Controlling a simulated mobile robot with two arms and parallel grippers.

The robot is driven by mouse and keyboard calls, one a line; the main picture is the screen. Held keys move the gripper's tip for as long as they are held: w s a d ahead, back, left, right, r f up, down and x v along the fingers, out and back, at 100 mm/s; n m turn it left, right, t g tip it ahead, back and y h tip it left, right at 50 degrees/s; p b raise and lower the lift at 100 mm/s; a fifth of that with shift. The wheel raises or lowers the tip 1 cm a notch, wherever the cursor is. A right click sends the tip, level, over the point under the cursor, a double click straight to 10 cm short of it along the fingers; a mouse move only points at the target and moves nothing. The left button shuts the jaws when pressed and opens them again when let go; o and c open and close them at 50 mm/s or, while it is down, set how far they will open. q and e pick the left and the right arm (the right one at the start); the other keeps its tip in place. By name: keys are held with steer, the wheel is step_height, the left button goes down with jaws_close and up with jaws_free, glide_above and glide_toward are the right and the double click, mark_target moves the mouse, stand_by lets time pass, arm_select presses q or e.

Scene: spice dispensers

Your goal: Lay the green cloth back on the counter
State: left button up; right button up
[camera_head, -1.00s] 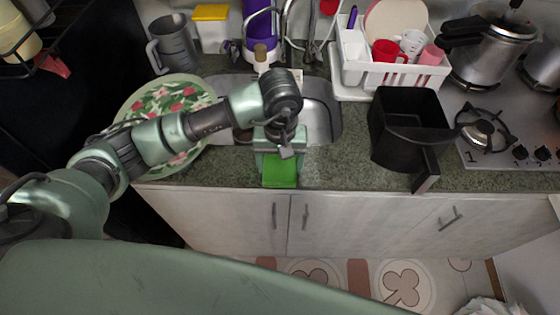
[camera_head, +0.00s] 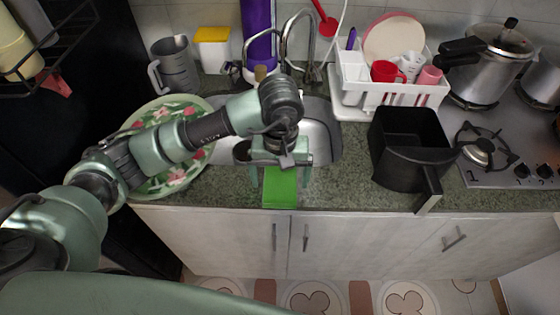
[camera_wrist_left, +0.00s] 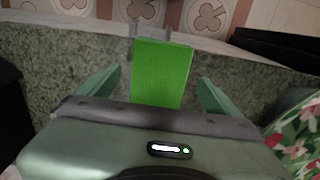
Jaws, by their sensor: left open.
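In the left wrist view the cloth (camera_wrist_left: 161,72) lies between the spread fingers of the left gripper (camera_wrist_left: 160,78), with a gap on each side. The cloth's far end is hidden under the gripper body. My right gripper is not in view.
A floral plate (camera_head: 150,118) lies left of the sink (camera_head: 322,125), partly behind my left arm. A black square pot (camera_head: 405,150) stands to the right, its handle past the front edge.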

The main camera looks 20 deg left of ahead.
mark_target(280, 187)
arm_select(q)
step_height(280, 187, up, 9)
steer(key=b, duration=0.2)
stand_by(0.6)
